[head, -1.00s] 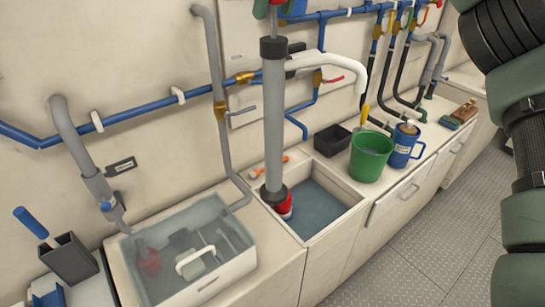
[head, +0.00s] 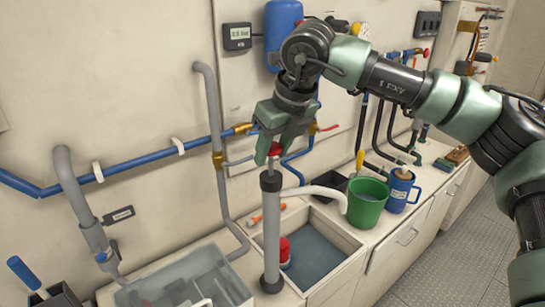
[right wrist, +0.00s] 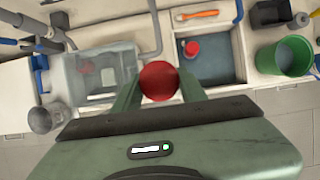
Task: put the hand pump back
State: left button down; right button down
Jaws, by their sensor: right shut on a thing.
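The hand pump (head: 271,230) is a grey upright tube with black collars, a white curved spout (head: 318,191) and a red knob (head: 275,149) on top. My right gripper (head: 273,155) is shut on the red knob, which shows between the fingers in the right wrist view (right wrist: 159,81). The pump's foot appears over the counter strip between the clear bin (head: 222,268) and the sunken basin (head: 350,243); I cannot tell whether it touches. A red-topped round fitting (head: 285,250) is in the basin. My left gripper is out of view.
A green bucket (head: 367,203), a blue mug (head: 400,190) and a black tray (head: 333,183) stand right of the basin. An orange-handled tool (right wrist: 198,14) lies behind it. Blue and grey pipes (head: 135,179) run along the wall.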

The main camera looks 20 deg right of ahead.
notch_tip(320, 180, down, 2)
jog(key=shift+f, duration=0.1)
jog(key=shift+f, duration=0.15)
jog(key=c, duration=0.8)
grip_release()
